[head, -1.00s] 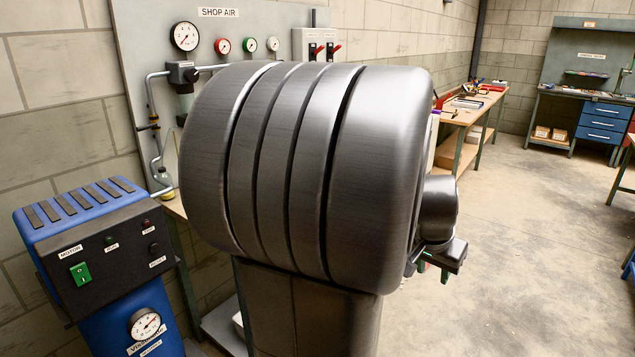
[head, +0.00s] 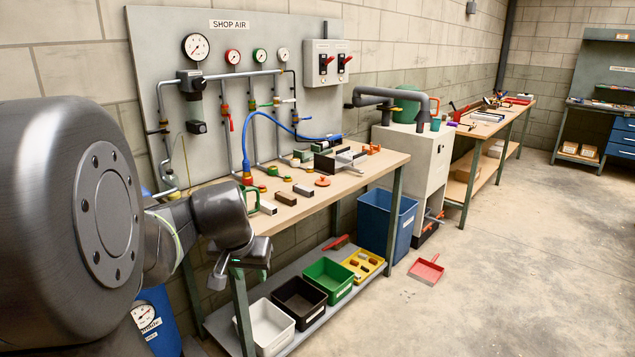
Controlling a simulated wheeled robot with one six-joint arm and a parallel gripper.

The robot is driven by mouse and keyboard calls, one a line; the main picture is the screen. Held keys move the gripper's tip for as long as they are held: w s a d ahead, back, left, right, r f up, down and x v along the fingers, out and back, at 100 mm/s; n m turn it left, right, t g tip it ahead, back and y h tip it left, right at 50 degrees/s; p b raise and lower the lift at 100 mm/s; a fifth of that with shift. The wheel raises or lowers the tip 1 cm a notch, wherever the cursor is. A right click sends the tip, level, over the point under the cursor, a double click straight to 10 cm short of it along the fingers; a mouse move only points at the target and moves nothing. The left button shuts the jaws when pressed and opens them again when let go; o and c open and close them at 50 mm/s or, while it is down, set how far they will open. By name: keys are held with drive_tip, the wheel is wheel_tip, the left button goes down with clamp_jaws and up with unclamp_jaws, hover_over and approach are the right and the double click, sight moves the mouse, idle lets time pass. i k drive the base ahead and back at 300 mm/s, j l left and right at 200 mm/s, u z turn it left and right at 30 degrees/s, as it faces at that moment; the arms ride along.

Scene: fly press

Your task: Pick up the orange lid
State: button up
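A small round orange piece (head: 322,181), which looks like the orange lid, lies on the wooden bench top near its front edge, right of the middle. Another orange item (head: 372,149) sits at the bench's far right corner; its shape is too small to tell. My gripper (head: 238,264) hangs in front of the bench's near left corner, well left of the round orange piece and apart from it. Its fingers are small and dark, and their opening is unclear.
Blocks, a metal fixture (head: 340,160) and a blue hose (head: 290,130) crowd the bench (head: 377,168). The lower shelf holds a white bin (head: 268,345), a black bin and a green bin (head: 328,279). A red dustpan (head: 427,270) lies on the open floor at right.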

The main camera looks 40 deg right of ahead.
sight(323, 181)
drive_tip(key=i+l, duration=0.2)
drive_tip(key=l, duration=0.15)
drive_tip(key=i+l+u, duration=0.1)
drive_tip(key=l, duration=0.3)
drive_tip(key=i+l, duration=0.2)
drive_tip(key=l, duration=0.2)
drive_tip(key=i+l+u, duration=0.1)
drive_tip(key=l, duration=0.25)
drive_tip(key=i+l, duration=0.25)
drive_tip(key=l, duration=0.15)
drive_tip(key=i+l, duration=0.15)
drive_tip(key=l, duration=0.2)
drive_tip(key=i+l, duration=0.1)
drive_tip(key=l, duration=0.2)
drive_tip(key=i+l, duration=0.15)
drive_tip(key=l, duration=0.2)
drive_tip(key=i+l, duration=0.15)
drive_tip(key=l, duration=0.15)
drive_tip(key=u, duration=0.05)
